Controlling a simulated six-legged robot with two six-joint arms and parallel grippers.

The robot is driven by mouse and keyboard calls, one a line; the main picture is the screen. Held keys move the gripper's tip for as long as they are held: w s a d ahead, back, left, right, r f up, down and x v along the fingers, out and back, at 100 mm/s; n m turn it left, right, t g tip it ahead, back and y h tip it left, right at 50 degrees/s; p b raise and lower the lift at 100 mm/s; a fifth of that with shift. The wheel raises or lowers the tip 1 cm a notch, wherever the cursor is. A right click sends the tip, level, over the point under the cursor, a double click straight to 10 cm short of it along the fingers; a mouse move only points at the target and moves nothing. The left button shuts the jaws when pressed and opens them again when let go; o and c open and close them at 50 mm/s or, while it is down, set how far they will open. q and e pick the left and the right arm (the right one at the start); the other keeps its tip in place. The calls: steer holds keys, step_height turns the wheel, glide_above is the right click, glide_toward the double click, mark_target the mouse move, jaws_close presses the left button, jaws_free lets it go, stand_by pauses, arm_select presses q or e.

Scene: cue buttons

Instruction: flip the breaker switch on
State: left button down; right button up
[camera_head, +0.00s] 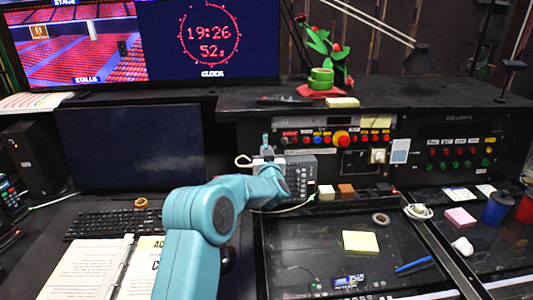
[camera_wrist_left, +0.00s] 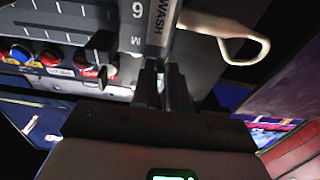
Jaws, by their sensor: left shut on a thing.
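My left arm reaches forward in the head view, and its gripper (camera_head: 267,153) is at the left side of a grey keypad box below the console panel. In the left wrist view its dark fingers (camera_wrist_left: 166,88) are close together at the lower end of a grey part (camera_wrist_left: 160,25) marked "WASH". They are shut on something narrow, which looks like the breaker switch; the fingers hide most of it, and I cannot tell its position. My right gripper is not in view.
A panel with a large red button (camera_head: 341,138) and several coloured buttons is behind the gripper. A cream hook-like loop (camera_wrist_left: 240,40) is close beside the fingers. A dark monitor (camera_head: 130,145) stands left. A yellow note pad (camera_head: 360,242) lies on the desk.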

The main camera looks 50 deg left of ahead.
mark_target(266, 145)
arm_select(q)
steer(key=shift+r+g+h+p, duration=0.9)
steer(key=shift+r+h+p, duration=0.25)
steer(key=shift+p, duration=3.7)
steer(key=shift+g+h, duration=0.5)
steer(key=shift+h, duration=0.05)
steer(key=shift+w+a+r+g+h, duration=0.1)
steer(key=shift+w+r+g+h, duration=0.1)
steer(key=shift+r+g+h, duration=0.45)
steer(key=shift+h, duration=0.35)
steer(key=c, duration=1.1)
jaws_free()
steer(key=shift+c, duration=0.2)
steer(key=shift+s, duration=0.1)
steer(key=shift+f, duration=0.15)
